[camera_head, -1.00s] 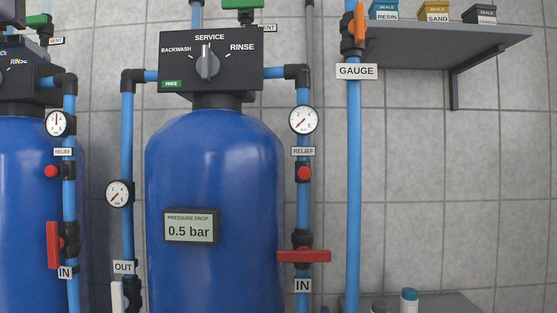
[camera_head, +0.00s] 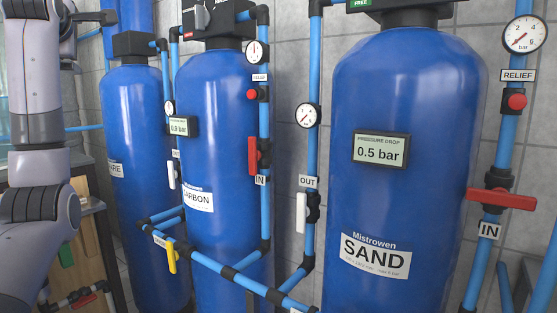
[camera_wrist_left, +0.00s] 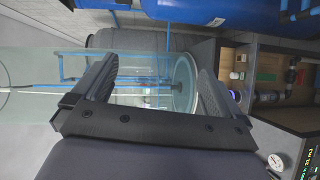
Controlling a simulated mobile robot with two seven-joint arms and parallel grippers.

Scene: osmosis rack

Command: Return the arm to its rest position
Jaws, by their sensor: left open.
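My left arm (camera_head: 35,150) stands upright at the left edge of the head view, in front of a wooden cabinet and left of the blue tanks. My left gripper (camera_wrist_left: 157,80) shows in the left wrist view with its two dark fingers spread wide apart. Nothing is between the fingers. Behind them are a clear round vessel (camera_wrist_left: 186,82) and thin blue pipes, apart from the fingers as far as I can tell. My right arm and gripper are in neither view.
The blue SAND tank (camera_head: 405,180) stands at the right, the CARBON tank (camera_head: 220,130) in the middle and another blue tank (camera_head: 135,90) behind. Blue pipes with a yellow valve handle (camera_head: 171,258) run low in front. An open wooden cabinet (camera_wrist_left: 262,85) is beside the gripper.

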